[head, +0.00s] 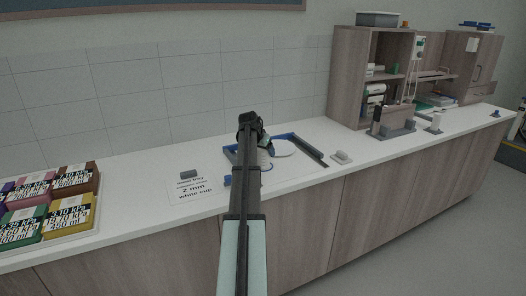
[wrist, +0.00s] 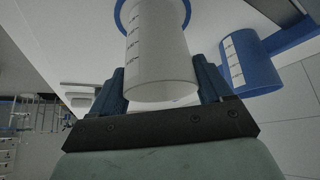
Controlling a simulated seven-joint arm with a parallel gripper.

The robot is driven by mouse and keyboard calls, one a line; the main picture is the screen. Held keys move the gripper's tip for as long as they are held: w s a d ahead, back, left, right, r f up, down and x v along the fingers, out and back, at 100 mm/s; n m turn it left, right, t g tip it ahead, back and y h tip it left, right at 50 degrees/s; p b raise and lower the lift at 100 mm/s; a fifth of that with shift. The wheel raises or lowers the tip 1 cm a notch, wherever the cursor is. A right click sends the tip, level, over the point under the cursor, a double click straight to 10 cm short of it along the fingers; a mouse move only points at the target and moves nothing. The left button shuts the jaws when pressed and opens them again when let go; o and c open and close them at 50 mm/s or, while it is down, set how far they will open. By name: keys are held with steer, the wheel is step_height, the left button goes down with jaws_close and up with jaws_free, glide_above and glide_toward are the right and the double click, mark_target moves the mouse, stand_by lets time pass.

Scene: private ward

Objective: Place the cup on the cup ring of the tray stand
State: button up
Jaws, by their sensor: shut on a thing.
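My gripper (wrist: 160,95) is shut on a white cup (wrist: 160,50) with dark graduation marks, one blue finger on each side of it. A blue ring (wrist: 122,15) shows around the far end of the cup. I cannot tell whether it is the cup's own rim or the cup ring of the stand. In the head view my gripper (head: 252,128) is over a blue-edged tray (head: 312,148) on the counter, and my arm hides much of it. A white rounded thing (head: 283,148) lies in the tray area. The held cup is not clear there.
A blue cylinder with a white marked label (wrist: 250,62) stands right of the held cup. A card reading "2 mm white cup" (head: 195,190) and a grey block (head: 188,174) lie left. Coloured boxes (head: 68,212) fill the far left; a wooden shelf unit (head: 345,75) stands right.

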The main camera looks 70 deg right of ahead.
steer(key=shift+f, duration=0.1)
steer(key=o, duration=1)
steer(key=shift+c, duration=0.2)
steer(key=v, duration=1.2)
